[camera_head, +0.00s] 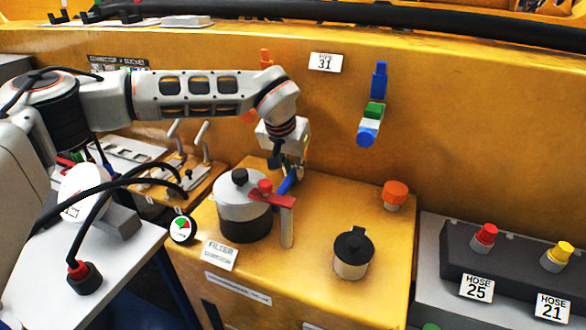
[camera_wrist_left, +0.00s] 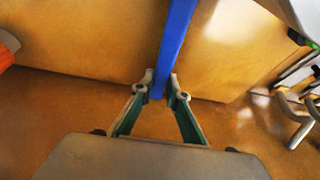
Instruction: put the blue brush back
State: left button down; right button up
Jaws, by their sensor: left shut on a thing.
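My left gripper (camera_head: 284,166) reaches in from the left and points down beside the filter housing. It is shut on a slim blue bar, which I take for the blue brush (camera_head: 288,181). The brush slants in the head view, its lower end near the housing's red handle. In the left wrist view the blue brush (camera_wrist_left: 176,40) runs up between the fingertips of the left gripper (camera_wrist_left: 162,88). Its bristles cannot be made out. A blue fitting with green and white parts (camera_head: 369,112) is on the yellow wall. Orange parts (camera_head: 265,58) show partly behind my arm.
The filter housing (camera_head: 243,218) with a red handle (camera_head: 270,200) stands close below the gripper. A black-capped jar (camera_head: 352,255) and an orange-capped piece (camera_head: 395,194) stand on the yellow top. Levers (camera_head: 203,140) are at left.

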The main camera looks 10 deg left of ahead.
aim_at(286, 183)
pick_arm(q)
jog(key=c, duration=2)
grip_release()
jog(key=shift+f, duration=0.1)
jog(key=shift+r, duration=0.6)
jog(key=v, duration=1.1)
jog(key=shift+s+a+p, duration=0.1)
jog(key=shift+s+p, duration=0.05)
jog(key=shift+p, duration=0.25)
